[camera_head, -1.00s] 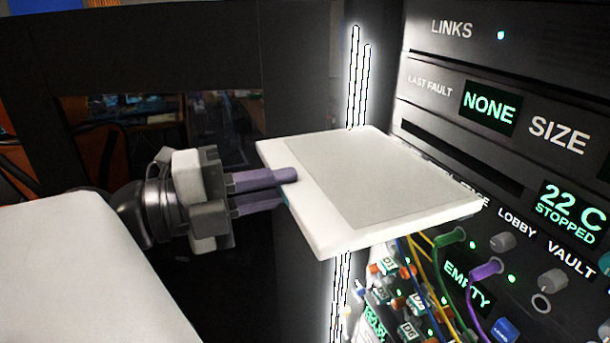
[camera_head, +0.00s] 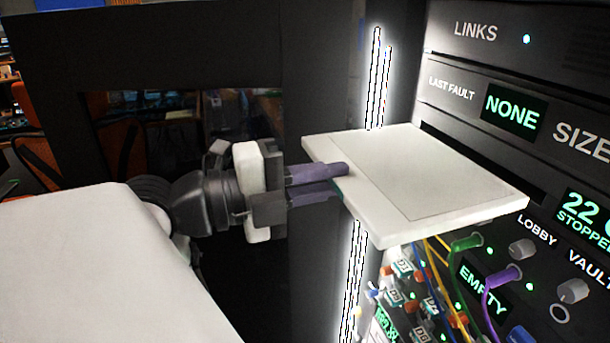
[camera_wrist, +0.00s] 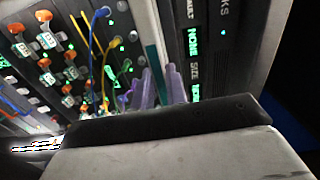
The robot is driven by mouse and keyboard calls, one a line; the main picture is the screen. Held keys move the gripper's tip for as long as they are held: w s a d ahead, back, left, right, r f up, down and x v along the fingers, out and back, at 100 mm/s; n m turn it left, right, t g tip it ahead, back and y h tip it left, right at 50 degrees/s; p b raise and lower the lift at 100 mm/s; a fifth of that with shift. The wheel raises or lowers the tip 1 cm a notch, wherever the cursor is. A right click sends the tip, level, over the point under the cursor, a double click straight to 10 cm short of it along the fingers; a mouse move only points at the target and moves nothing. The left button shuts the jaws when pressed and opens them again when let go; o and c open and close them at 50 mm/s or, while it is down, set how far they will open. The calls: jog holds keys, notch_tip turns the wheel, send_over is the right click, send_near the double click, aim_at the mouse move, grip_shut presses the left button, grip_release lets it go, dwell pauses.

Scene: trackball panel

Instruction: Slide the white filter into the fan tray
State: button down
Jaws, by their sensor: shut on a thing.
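The white filter (camera_head: 430,190) is a flat, square panel with a raised border, held roughly level in the head view. My gripper (camera_head: 340,180) is shut on its left edge, with purple fingers above and below it. The filter's right edge is close to the dark rack front, at the height of a dark slot (camera_head: 455,155) under the "LAST FAULT" row; the filter partly hides the slot. I cannot tell whether its edge touches or enters it. In the wrist view the purple fingers (camera_wrist: 158,88) grip the filter, seen edge-on (camera_wrist: 148,45).
Below the filter are a green plug (camera_head: 467,242), a purple plug (camera_head: 503,275), hanging cables and several orange-and-white connectors (camera_head: 400,268). Grey knobs (camera_head: 572,290) stand out at the lower right. A lit strip (camera_head: 376,80) runs down the rack's left edge.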

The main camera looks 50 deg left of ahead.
aim_at(429, 157)
jog(key=shift+w+d, duration=0.25)
jog(key=shift+w, duration=0.35)
jog(key=shift+p+x, duration=1)
jog(key=shift+x, duration=5.95)
dwell(0.4)
